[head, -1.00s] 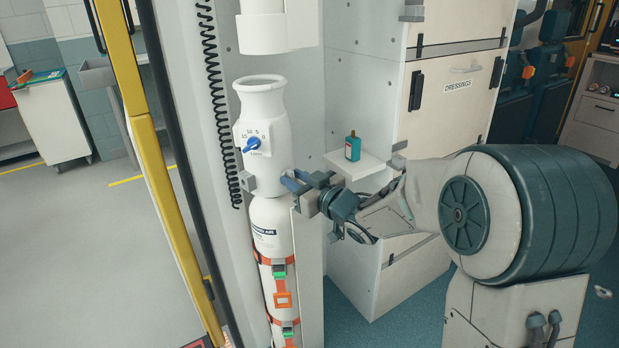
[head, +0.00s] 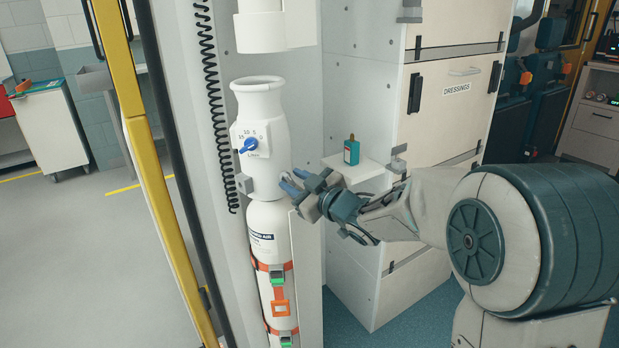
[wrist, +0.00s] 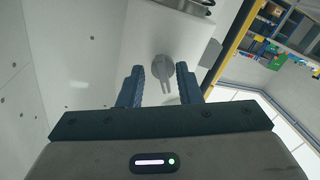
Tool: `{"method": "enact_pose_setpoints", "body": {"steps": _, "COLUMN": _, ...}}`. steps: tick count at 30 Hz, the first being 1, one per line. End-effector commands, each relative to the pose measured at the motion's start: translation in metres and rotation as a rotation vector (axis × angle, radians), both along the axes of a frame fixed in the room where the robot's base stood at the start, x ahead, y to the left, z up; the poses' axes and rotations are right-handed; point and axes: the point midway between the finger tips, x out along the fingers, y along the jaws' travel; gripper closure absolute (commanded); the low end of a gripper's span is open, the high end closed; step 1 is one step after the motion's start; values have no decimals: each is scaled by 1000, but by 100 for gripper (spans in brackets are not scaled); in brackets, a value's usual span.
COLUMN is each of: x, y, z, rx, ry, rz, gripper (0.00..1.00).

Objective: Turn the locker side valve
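A white bottle-shaped unit (head: 262,110) stands upright in the open locker bay. A blue knob (head: 249,146) with a numbered scale is on its front. My gripper (head: 287,182) is beside the unit's lower right side, below and right of the blue knob, with its fingers pointing left. In the wrist view my gripper (wrist: 160,88) is open, and its two blue fingers are apart with nothing held. A grey round fitting with a short lever (wrist: 163,68) shows just beyond and between the fingertips. I cannot tell whether the fingers touch it.
A small shelf (head: 368,170) with a green bottle (head: 352,150) is behind my gripper. A dressings cabinet (head: 455,75) stands to the right. A black coiled hose (head: 215,110) and a yellow post (head: 150,170) are on the left. A strapped cylinder (head: 268,240) stands below the unit.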

Motion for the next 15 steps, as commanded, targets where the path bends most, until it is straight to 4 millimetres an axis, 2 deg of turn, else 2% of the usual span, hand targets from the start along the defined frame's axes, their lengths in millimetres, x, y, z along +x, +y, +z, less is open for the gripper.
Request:
{"method": "enact_pose_setpoints", "body": {"steps": 5, "x": -13, "y": -15, "z": 3, "rx": -1, "ry": -2, "rz": -3, "gripper": 70}}
{"method": "enact_pose_setpoints", "body": {"steps": 15, "x": -68, "y": -69, "z": 3, "rx": -2, "ry": 2, "rz": -2, "gripper": 70}}
